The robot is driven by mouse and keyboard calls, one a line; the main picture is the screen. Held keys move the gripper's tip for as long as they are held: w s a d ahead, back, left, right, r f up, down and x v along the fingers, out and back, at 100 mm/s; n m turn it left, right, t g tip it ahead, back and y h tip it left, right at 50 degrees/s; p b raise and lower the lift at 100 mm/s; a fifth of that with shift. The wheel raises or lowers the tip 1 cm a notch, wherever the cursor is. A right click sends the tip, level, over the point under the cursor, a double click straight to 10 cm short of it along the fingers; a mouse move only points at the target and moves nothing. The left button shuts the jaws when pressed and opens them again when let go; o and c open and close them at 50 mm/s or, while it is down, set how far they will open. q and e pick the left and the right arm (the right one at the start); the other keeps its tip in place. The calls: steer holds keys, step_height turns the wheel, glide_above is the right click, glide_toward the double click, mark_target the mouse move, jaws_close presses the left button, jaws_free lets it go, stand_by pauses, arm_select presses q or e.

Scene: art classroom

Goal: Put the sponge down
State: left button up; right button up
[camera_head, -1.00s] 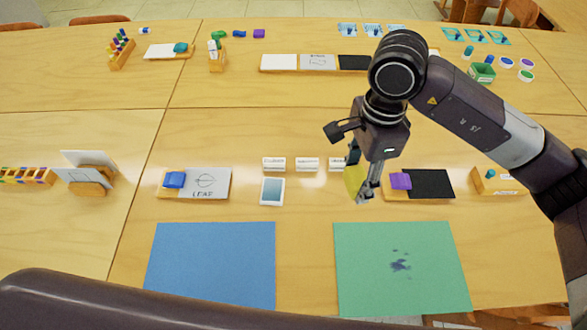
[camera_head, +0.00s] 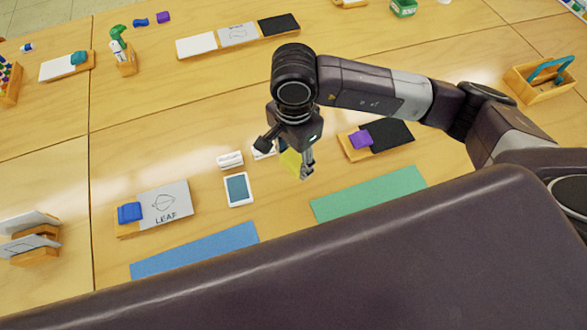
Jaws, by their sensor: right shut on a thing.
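My right gripper (camera_head: 303,173) is over the middle of the table and points down. It is shut on a yellow sponge (camera_head: 290,162), which shows only partly beside the fingers. I cannot tell whether the sponge touches the table (camera_head: 290,213). A small white-framed card with a blue face (camera_head: 237,189) lies to the left of the gripper. The green mat (camera_head: 370,194) lies to the right and nearer, partly hidden by my own dark body part. My left gripper is not in view.
A board with a purple block (camera_head: 360,138) and black sheet (camera_head: 386,134) lies right of the gripper. White labelled blocks (camera_head: 230,160) stand to its left. A LEAF board (camera_head: 165,205) with a blue block (camera_head: 130,212) is farther left. The blue mat (camera_head: 195,249) is partly covered.

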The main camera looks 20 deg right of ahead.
mark_target(294, 174)
step_height(294, 174, down, 2)
steer(key=shift+f, duration=0.25)
step_height(294, 174, down, 4)
steer(key=shift+p, duration=0.3)
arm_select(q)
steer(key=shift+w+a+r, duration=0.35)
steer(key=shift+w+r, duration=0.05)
arm_select(e)
steer(key=shift+f, duration=0.15)
steer(key=o, duration=1)
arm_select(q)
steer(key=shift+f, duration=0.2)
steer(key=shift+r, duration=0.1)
